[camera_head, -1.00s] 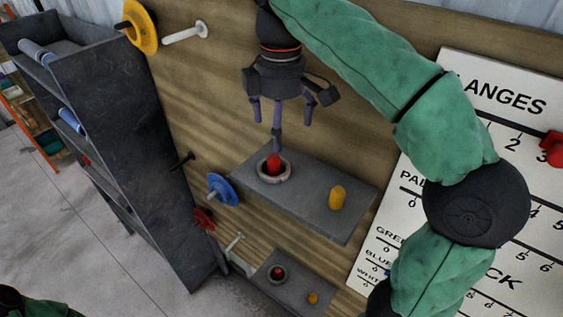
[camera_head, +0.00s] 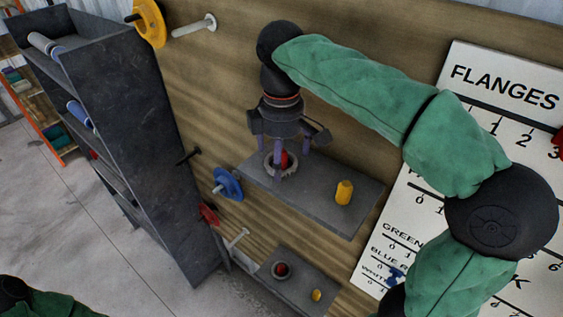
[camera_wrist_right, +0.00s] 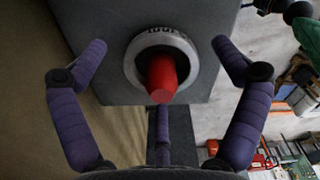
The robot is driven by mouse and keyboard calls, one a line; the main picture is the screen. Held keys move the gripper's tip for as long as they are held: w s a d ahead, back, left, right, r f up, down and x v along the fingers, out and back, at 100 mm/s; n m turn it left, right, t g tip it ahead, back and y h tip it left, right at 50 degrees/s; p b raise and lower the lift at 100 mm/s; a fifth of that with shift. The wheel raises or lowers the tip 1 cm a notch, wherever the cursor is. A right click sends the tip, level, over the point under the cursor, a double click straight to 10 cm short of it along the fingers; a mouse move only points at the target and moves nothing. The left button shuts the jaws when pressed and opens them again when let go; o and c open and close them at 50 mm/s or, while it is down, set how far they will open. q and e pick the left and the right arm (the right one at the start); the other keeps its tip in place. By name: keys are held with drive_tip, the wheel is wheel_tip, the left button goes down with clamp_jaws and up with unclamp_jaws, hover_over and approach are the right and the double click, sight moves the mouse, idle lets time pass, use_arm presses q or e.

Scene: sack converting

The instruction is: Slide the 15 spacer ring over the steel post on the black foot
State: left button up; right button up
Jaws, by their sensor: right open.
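A pale grey ring (camera_wrist_right: 191,62) with dark, unreadable markings sits around a red plug (camera_wrist_right: 162,76) on a grey shelf. In the head view the ring (camera_head: 268,168) and the red plug (camera_head: 284,159) are partly hidden by my right gripper (camera_head: 282,160). The right gripper is open, its purple fingers spread around the ring and plug from above. In the wrist view the fingertips (camera_wrist_right: 160,50) stand apart on both sides of the ring, with no clear contact. I cannot make out a steel post on a black foot. My left gripper is out of view.
The grey shelf (camera_head: 325,197) also holds a yellow peg (camera_head: 344,193). A lower shelf (camera_head: 300,284) has a red plug and a small yellow peg. Wall pegs, a blue disc (camera_head: 228,184), a dark rack (camera_head: 125,130) and a flange chart (camera_head: 500,90) surround it.

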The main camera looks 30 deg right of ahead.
drive_tip(key=c, duration=1.4)
drive_tip(key=shift+r, duration=0.1)
